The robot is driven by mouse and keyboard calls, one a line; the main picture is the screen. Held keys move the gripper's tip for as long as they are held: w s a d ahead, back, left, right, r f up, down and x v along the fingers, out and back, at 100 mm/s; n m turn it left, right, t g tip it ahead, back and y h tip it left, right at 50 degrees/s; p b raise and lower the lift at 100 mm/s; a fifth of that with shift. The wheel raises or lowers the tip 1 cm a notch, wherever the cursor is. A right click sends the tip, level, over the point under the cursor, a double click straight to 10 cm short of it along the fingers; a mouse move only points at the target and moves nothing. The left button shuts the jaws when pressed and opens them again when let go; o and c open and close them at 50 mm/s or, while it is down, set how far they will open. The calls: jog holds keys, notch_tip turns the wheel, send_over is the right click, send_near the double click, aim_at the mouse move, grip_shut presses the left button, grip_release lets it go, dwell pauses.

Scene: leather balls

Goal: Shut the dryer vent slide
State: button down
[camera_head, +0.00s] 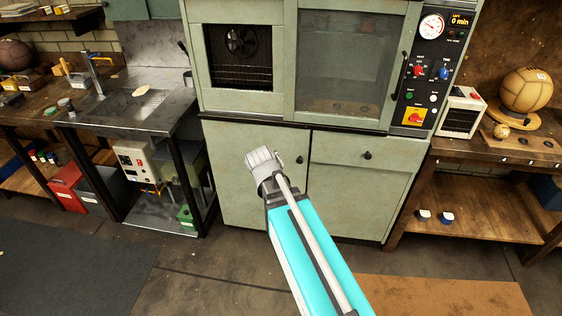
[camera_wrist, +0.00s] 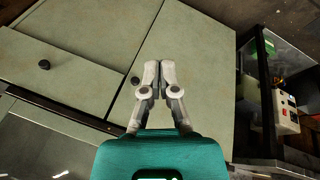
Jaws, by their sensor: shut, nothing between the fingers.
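The dryer (camera_head: 292,107) is a pale green cabinet in the middle of the head view. Its upper left has an opening (camera_head: 238,57) with a fan and wire racks in the dark inside. A glazed door (camera_head: 345,55) is to the right of it. I cannot pick out the vent slide for certain in either view. My gripper (camera_head: 262,156) is shut and empty, in front of the lower left cabinet door (camera_head: 240,195) and below the opening. In the wrist view my gripper (camera_wrist: 158,65) has its fingertips together before the same green door (camera_wrist: 197,60).
A control panel (camera_head: 428,70) with a dial and buttons is on the dryer's right. Lower door knobs (camera_head: 299,160) stick out. A metal sink bench (camera_head: 130,105) stands left. A wooden bench (camera_head: 490,150) with a leather ball (camera_head: 526,90) stands right. The floor in front is clear.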

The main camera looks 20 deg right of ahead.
jog(key=s+a+f+n+g+y, duration=0.1)
jog(key=s+a+g+y, duration=0.1)
jog(key=s+a, duration=0.3)
jog(key=shift+s+a+f+y, duration=0.15)
jog(key=shift+s+a+y, duration=0.05)
jog(key=shift+s+y, duration=0.7)
